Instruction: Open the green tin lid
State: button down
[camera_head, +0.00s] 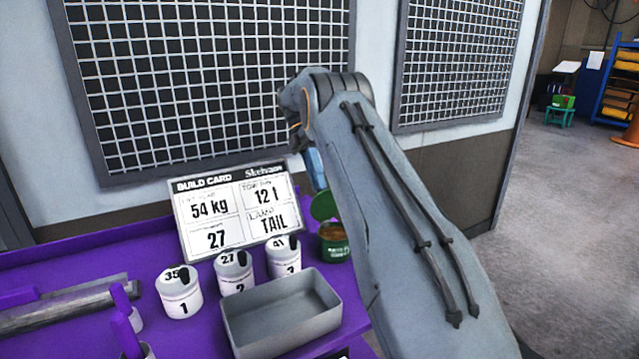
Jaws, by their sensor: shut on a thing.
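The green tin (335,244) stands at the back right of the purple bench, partly hidden by my arm. Its green lid (323,206) is tilted up above the rim, and brown contents show in the open mouth. My gripper (319,188) is above the tin, at the lid's upper edge, shut on the lid. Its fingertips are small and partly hidden, so the exact grip is hard to see.
An empty grey tray (282,312) sits in front of the tin. White numbered canisters 1 (179,292), 2 (234,272) and 3 (284,257) stand left of the tin. A build card (236,212) stands behind them. Grey bars (70,309) lie at left.

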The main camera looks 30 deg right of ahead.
aim_at(317, 191)
notch_tip(317, 191, down, 4)
jog(key=shift+a+r+g, duration=0.15)
jog(key=shift+r+g, duration=0.1)
jog(key=shift+g, duration=0.05)
jog(key=shift+s+r, duration=0.15)
jog(key=c, duration=1.1)
grip_release()
jog(key=shift+c, duration=0.4)
jog(key=shift+r, duration=0.1)
